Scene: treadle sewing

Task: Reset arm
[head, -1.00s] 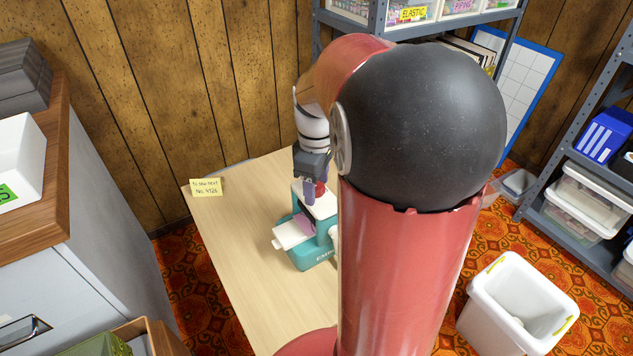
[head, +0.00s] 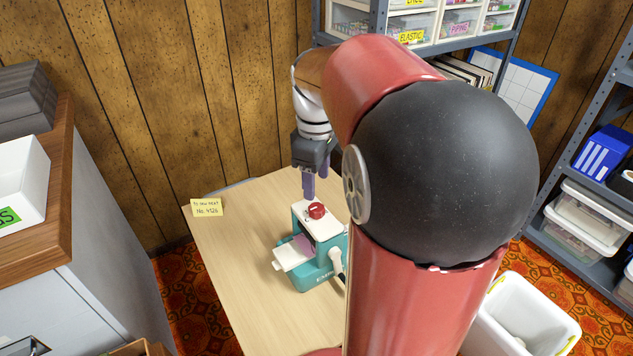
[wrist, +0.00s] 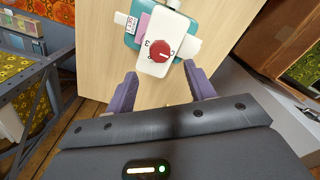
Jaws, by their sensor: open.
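My gripper (head: 309,186) is above the table, over the back of a small teal and white sewing machine. In the wrist view my gripper (wrist: 160,90) shows its two purple fingers spread apart with nothing between them. The sewing machine (head: 330,265) stands upright on the table, with a red dial (head: 316,210) on its white top. The dial also shows in the wrist view (wrist: 161,50), just beyond the fingertips and not touched. My red and black arm hides the right part of the table.
The pale wooden table (head: 235,260) is clear left of the machine, apart from a yellow note (head: 207,208) at its back left. A wooden-topped cabinet (head: 70,200) stands at the left. Metal shelves (head: 375,20) stand behind, and a white bin (head: 530,320) is at the right.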

